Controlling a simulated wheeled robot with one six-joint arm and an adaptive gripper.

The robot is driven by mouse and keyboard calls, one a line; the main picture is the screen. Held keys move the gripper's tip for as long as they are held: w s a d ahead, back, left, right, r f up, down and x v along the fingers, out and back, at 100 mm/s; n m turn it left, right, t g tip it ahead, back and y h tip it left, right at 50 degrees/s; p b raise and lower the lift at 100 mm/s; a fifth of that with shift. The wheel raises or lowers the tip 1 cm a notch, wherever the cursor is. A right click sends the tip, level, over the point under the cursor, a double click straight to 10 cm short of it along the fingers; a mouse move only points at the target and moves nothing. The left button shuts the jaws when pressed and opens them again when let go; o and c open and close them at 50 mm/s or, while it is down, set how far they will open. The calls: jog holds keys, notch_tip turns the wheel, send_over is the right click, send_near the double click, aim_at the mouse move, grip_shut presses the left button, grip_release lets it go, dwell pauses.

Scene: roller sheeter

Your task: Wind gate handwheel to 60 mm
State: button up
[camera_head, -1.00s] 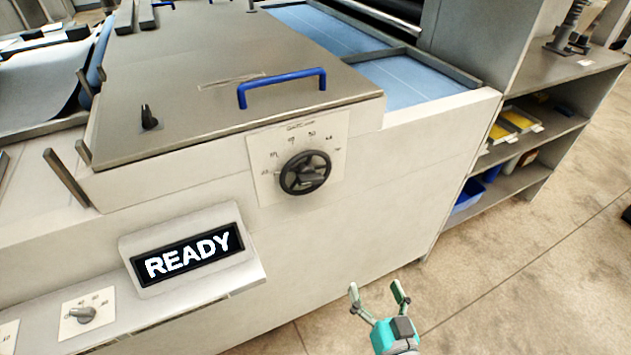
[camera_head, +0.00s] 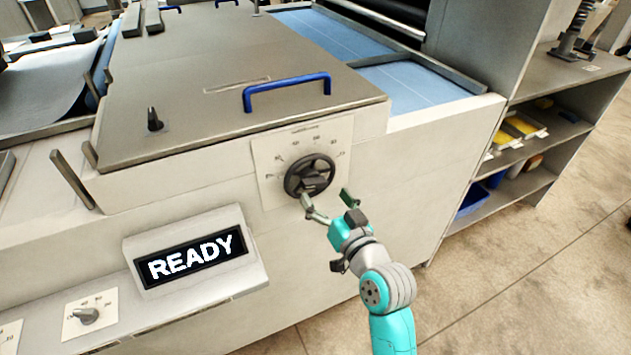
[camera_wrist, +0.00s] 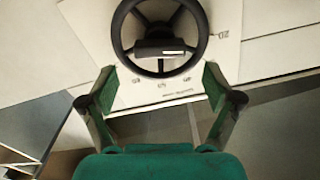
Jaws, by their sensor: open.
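The black gate handwheel (camera_head: 309,175) sits on a white scale plate (camera_head: 266,166) on the machine's front face. The plate carries printed numbers around the wheel, too small to read surely in the head view. In the wrist view the spoked handwheel (camera_wrist: 158,58) and its central hub bar show ahead of my gripper, with part of the scale plate (camera_wrist: 128,88) showing upside down. My gripper (camera_head: 328,203) is open and empty, just below and right of the wheel in the head view. Its fingers (camera_wrist: 160,88) are spread to either side below the rim. I cannot tell whether they touch it.
A display reading READY (camera_head: 192,257) and a small knob (camera_head: 88,315) sit on the ledge at lower left. A blue handle (camera_head: 287,90) is on the cover above the wheel. A shelf unit (camera_head: 535,140) with bins stands at right. The floor at lower right is clear.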

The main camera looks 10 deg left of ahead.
aim_at(317, 184)
jog(key=shift+x, duration=2.75)
jog(key=c, duration=1.1)
jog(key=shift+o, duration=0.2)
jog(key=shift+r, duration=0.1)
